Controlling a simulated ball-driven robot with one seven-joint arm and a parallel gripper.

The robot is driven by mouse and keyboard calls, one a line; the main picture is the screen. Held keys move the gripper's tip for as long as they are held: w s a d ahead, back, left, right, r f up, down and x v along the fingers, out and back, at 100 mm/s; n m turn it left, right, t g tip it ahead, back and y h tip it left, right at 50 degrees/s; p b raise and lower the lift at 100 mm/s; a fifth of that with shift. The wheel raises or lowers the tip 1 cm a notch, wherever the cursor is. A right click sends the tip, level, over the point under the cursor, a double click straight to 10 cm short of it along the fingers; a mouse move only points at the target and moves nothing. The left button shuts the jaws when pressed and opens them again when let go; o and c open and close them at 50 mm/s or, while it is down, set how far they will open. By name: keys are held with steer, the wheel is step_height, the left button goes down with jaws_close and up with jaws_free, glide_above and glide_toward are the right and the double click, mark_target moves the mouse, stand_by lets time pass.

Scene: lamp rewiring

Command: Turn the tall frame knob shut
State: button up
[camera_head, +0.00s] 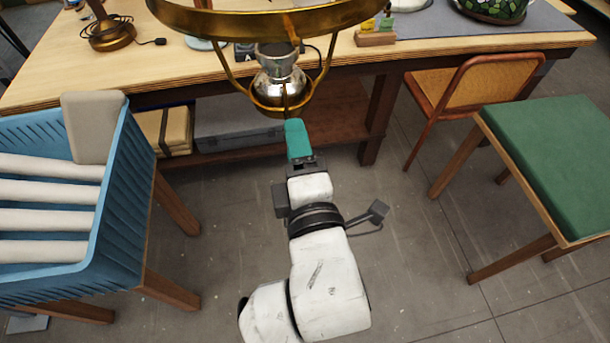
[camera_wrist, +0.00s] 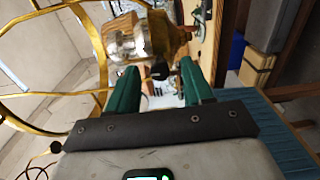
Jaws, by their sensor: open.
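The tall brass frame (camera_head: 234,76) shows at the top middle of the head view, with a silvery socket (camera_head: 280,79) inside its curved arms. It also shows in the wrist view, with the socket (camera_wrist: 142,37) lying sideways there. A small dark knob (camera_wrist: 158,71) sticks out from the socket, between my fingertips in the wrist view. In the head view my green fingers mostly hide it. My gripper (camera_head: 294,124) is just below the socket. Its two green fingers (camera_wrist: 157,69) are open, one on each side of the knob. I cannot tell whether either touches it.
A wooden workbench (camera_head: 180,75) stands behind the frame, with a coiled-cord lamp base (camera_head: 110,32) on it. A blue crate (camera_head: 125,180) with pale rolls is at left. A green-topped table (camera_head: 555,150) and a chair (camera_head: 470,85) are at right. The floor between is clear.

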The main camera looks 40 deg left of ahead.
steer(key=b+v, duration=0.1)
steer(key=v, duration=0.6)
steer(key=shift+s+d, duration=0.25)
steer(key=shift+f, duration=0.1)
